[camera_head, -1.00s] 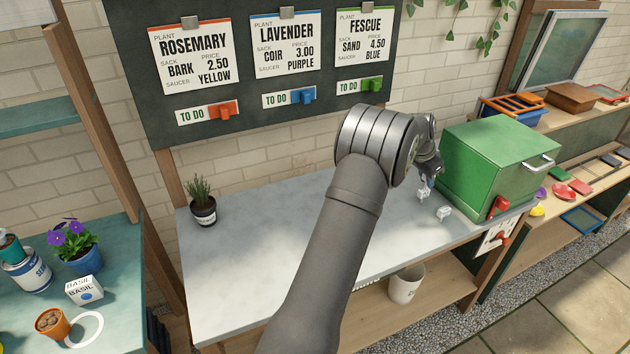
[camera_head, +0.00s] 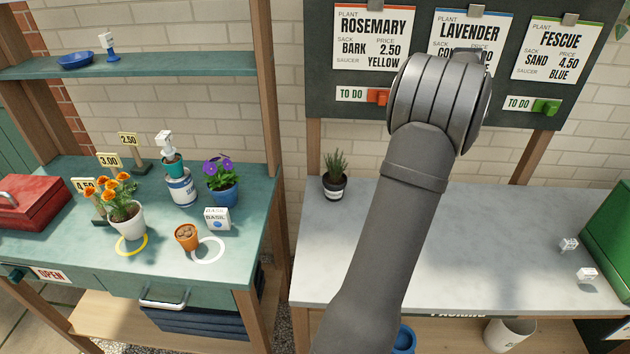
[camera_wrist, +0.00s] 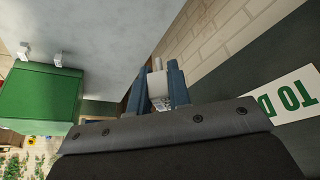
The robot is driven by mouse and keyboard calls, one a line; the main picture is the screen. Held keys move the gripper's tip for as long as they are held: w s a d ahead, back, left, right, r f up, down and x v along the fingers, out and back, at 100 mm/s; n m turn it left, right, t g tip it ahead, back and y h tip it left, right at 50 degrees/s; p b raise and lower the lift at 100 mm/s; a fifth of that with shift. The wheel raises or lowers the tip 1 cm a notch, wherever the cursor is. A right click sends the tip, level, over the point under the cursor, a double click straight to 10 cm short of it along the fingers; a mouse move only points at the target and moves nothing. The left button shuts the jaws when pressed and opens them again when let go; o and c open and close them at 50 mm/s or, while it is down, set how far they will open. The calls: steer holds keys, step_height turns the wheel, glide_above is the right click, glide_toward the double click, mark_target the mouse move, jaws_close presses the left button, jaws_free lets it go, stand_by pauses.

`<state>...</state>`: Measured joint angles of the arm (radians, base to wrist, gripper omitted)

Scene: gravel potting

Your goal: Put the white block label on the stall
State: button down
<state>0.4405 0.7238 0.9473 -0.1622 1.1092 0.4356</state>
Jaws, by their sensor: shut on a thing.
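In the wrist view my gripper (camera_wrist: 158,88) is shut on a small white block label (camera_wrist: 157,82), which shows between the two blue fingers. Its far side and any print are hidden. In the head view my arm hides the gripper and the held label, around the lavender card. The stall (camera_head: 85,268) is the teal table at the left, with an OPEN sign on its front. My gripper is well away from it, to the right. Two other small white blocks (camera_head: 568,244) (camera_head: 587,275) stand on the grey bench (camera_head: 470,240) near the green box (camera_head: 612,225).
The stall carries a marigold pot (camera_head: 127,215), violet pot (camera_head: 222,185), BASIL block (camera_head: 217,219), orange pot (camera_head: 187,237), white ring (camera_head: 208,250), yellow ring (camera_head: 131,243) and price signs (camera_head: 108,161). A shelf (camera_head: 190,64) overhangs its back. A post (camera_head: 268,110) stands between stall and bench.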

steer(key=w+a+r+n+t+y, duration=0.1)
steer(key=a+r+n, duration=0.4)
steer(key=a, duration=1)
steer(key=w+a+r+n+y, duration=0.15)
steer(key=a+r, duration=0.55)
steer(key=a, duration=0.8)
steer(key=s+a+r+n+y, duration=0.1)
steer(key=s+a+r+n, duration=0.15)
steer(key=a, duration=0.55)
steer(key=s+a+r+n+y, duration=0.1)
steer(key=s+a+r+n, duration=0.15)
steer(key=a, duration=0.65)
steer(key=n+g+y, duration=0.1)
steer(key=n+y, duration=0.1)
steer(key=n, duration=0.5)
glide_above(149, 189)
steer(key=s+d, duration=0.1)
step_height(149, 189, down, 32)
steer(key=shift+s+d+r, duration=0.1)
steer(key=shift+s+r, duration=0.05)
steer(key=shift+f, duration=2.4)
